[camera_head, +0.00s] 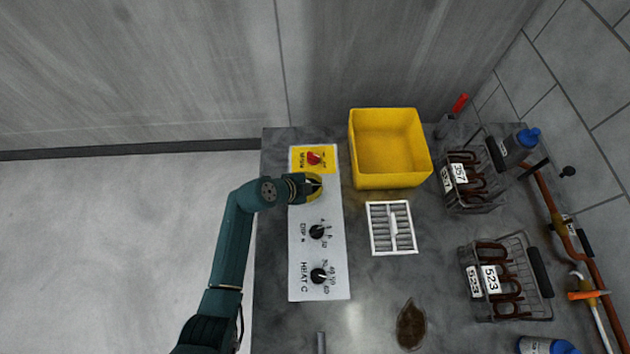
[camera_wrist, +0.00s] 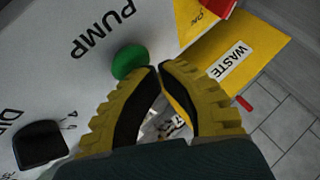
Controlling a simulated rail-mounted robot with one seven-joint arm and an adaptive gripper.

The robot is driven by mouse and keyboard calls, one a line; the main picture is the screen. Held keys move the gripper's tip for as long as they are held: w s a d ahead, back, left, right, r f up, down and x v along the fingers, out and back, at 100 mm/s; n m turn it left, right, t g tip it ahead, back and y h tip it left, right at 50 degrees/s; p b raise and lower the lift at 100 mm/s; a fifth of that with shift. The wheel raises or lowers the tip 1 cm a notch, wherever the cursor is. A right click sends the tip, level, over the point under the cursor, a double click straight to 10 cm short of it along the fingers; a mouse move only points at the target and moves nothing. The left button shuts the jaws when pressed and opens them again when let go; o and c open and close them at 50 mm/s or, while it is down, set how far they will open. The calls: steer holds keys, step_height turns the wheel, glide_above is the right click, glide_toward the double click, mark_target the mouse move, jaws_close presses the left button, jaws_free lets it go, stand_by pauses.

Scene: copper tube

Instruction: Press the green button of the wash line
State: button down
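The green button (camera_wrist: 129,61) shows in the wrist view as a round knob beside the word PUMP on the white control panel (camera_wrist: 55,60). In the head view the panel (camera_head: 317,258) lies along the left of the worktop, and my gripper hides the button. My gripper (camera_head: 318,186) is over the panel's upper part, just below the yellow section with the red knob (camera_head: 314,158). In the wrist view the yellow fingertips of my gripper (camera_wrist: 158,69) come together, with nothing between them, right beside the green button. I cannot tell whether they touch it.
Two black dials (camera_head: 317,231) (camera_head: 319,275) sit lower on the panel. Wire baskets with copper tubes (camera_head: 474,208) (camera_head: 540,300) stand farther right. A brown stain (camera_head: 411,326) marks the worktop.

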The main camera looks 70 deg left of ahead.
steer(key=shift+f, duration=0.15)
steer(key=shift+r, duration=0.6)
step_height(320, 180, up, 6)
steer(key=p, duration=0.5)
steer(key=shift+r, duration=0.1)
stand_by(0.4)
